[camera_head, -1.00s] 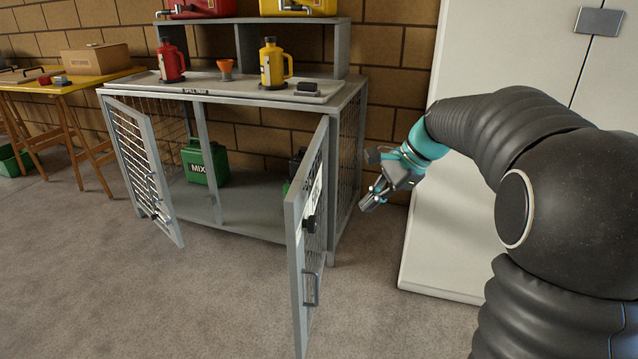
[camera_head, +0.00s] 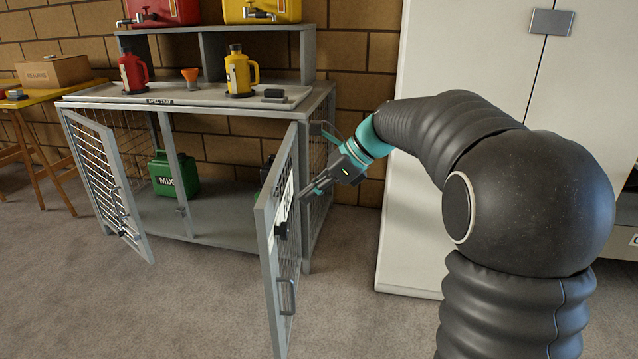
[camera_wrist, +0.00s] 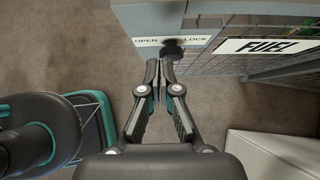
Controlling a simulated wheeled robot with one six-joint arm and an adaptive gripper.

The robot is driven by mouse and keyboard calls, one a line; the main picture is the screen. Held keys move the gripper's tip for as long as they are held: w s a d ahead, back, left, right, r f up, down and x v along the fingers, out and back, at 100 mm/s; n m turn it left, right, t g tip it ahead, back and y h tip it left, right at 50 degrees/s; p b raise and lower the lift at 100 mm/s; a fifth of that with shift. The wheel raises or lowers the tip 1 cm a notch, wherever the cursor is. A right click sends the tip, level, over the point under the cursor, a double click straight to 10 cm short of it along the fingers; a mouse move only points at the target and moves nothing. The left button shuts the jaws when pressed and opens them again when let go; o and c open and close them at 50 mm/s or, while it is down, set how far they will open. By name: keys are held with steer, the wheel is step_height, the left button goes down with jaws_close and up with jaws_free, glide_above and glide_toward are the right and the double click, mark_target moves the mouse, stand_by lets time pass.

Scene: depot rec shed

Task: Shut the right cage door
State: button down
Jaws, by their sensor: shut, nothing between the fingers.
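The right cage door (camera_head: 267,245) is a grey frame with mesh, swung well open toward me. Its right-hand face carries a black latch knob (camera_head: 281,230), a bar handle (camera_head: 287,297) and a white sign. In the wrist view the door (camera_wrist: 150,20) shows OPEN and LOCK labels around the knob (camera_wrist: 173,50), and the sign (camera_wrist: 265,46) reads FUEL. My gripper (camera_head: 304,194) is shut and empty, on the right side of the door. In the wrist view its fingertips (camera_wrist: 160,72) are just short of the knob in the picture; I cannot tell whether they touch the door.
The left cage door (camera_head: 108,185) also stands open. A green can (camera_head: 172,180) marked MIX is inside the cage (camera_head: 205,225). Red (camera_head: 132,73) and yellow (camera_head: 238,72) containers stand on top. A white cabinet (camera_head: 440,60) is at right. The floor in front is clear.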

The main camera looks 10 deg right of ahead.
mark_target(271, 210)
steer(key=a, duration=0.1)
steer(key=a+f, duration=0.1)
steer(key=a, duration=0.1)
steer(key=w+a+f, duration=0.1)
steer(key=shift+a, duration=0.9)
